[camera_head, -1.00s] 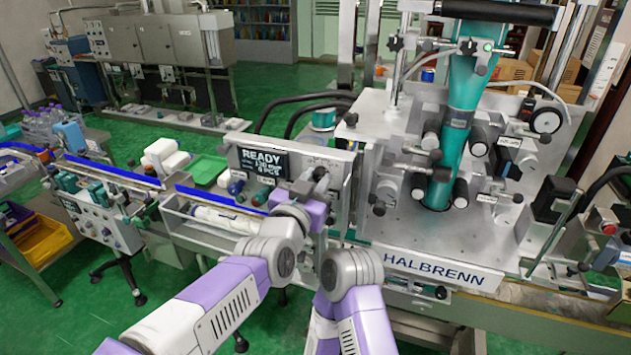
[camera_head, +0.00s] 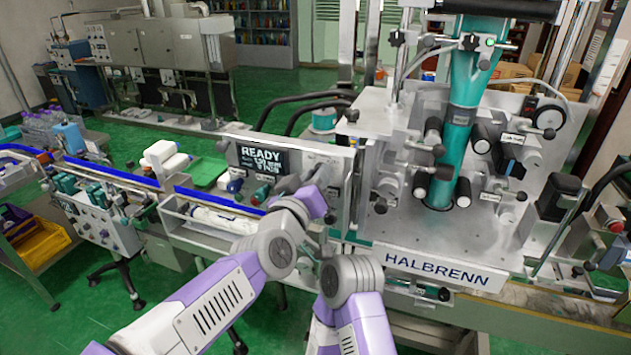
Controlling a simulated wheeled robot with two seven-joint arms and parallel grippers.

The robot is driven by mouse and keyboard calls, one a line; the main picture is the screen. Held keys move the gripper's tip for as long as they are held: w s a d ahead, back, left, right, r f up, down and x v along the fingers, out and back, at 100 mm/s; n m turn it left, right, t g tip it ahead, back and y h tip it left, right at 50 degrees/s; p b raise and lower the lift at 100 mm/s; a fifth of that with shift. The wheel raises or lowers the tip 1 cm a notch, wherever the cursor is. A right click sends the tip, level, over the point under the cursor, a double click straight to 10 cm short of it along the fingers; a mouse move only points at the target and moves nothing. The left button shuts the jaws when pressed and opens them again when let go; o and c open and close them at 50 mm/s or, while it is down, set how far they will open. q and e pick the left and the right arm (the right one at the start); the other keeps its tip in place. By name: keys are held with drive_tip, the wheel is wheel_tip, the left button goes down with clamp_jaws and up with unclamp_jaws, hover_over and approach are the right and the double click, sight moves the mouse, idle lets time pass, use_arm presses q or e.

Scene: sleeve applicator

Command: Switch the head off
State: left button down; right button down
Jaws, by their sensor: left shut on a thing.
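The applicator head (camera_head: 463,110) is the upright machine with a teal sleeve tube running down its middle. Its control panel (camera_head: 343,165) faces me left of the machine and carries a dark display (camera_head: 262,160) that is lit and reads "READY" above smaller lines. My left gripper (camera_head: 316,178) is at the panel, right of the display, shut on a small control there. Its fingers and purple wrist cover that control, so its position cannot be seen. My right arm rises from the bottom middle, in front of the machine; its gripper is not visible.
A blue-edged conveyor (camera_head: 215,201) runs left from the panel, with a white roll (camera_head: 222,219) in the tray below. Clamps and knobs crowd the machine's plate marked HALBRENN (camera_head: 437,270). A red button (camera_head: 612,226) is at the far right.

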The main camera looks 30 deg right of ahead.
use_arm(q)
drive_tip(key=n+b, duration=0.1)
drive_tip(key=n, duration=0.9)
drive_tip(key=shift+f, duration=0.1)
drive_tip(key=shift+n+b, duration=0.3)
drive_tip(key=shift+n, duration=0.1)
drive_tip(key=c, duration=0.9)
unclamp_jaws()
drive_tip(key=b+v, duration=0.1)
drive_tip(key=v, duration=0.6)
drive_tip(key=shift+s+a+b, duration=0.15)
drive_tip(key=shift+a+b, duration=0.1)
drive_tip(key=shift+b, duration=0.1)
